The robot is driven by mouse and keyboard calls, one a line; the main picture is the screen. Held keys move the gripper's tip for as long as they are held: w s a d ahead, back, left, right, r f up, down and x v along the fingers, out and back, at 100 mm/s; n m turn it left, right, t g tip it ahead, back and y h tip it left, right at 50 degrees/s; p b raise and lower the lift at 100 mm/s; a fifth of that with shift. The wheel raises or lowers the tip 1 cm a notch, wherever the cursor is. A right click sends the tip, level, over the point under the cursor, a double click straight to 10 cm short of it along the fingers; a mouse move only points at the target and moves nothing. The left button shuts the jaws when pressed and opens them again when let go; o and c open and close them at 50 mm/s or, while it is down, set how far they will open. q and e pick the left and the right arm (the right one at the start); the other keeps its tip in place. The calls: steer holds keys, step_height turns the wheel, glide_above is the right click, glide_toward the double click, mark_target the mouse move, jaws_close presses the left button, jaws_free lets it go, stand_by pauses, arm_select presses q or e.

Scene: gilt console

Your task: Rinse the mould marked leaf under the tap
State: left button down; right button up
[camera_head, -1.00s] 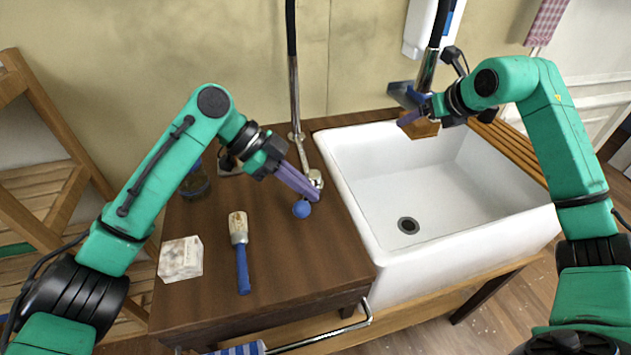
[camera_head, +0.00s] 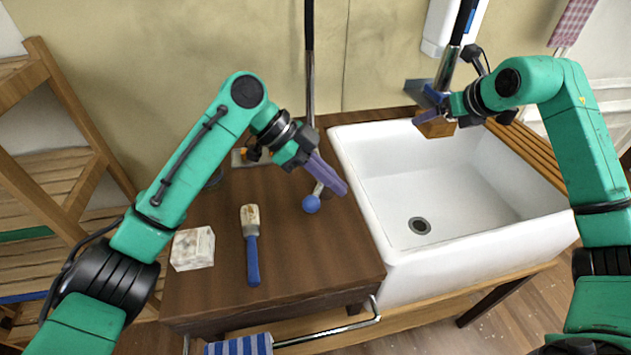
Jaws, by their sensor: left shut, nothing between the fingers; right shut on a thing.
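My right gripper (camera_head: 431,115) is shut on a brown wooden block (camera_head: 437,128), probably the mould, at the back of the white sink (camera_head: 398,262). I cannot see a leaf mark on it. A metal spout on a black hose (camera_head: 447,68) hangs just above and behind that gripper; I cannot make out any water. My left gripper (camera_head: 341,188) is shut and empty, over the counter beside the sink's left rim. A blue ball knob (camera_head: 311,204) shows just below and left of its fingers. The fittings behind these fingers are mostly hidden.
On the dark wooden counter (camera_head: 312,256) lie a brush (camera_head: 252,250) with a blue handle and a whitish block (camera_head: 193,248). An upright metal pipe (camera_head: 310,85) stands behind my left gripper. A wooden rack (camera_head: 508,140) lies right of the sink basin.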

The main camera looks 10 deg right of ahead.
arm_select(q)
steer(key=v, duration=1)
arm_select(e)
steer(key=shift+d, duration=0.1)
arm_select(q)
steer(key=shift+w+d, duration=0.1)
steer(key=shift+d, duration=0.05)
arm_select(e)
steer(key=shift+s, duration=0.1)
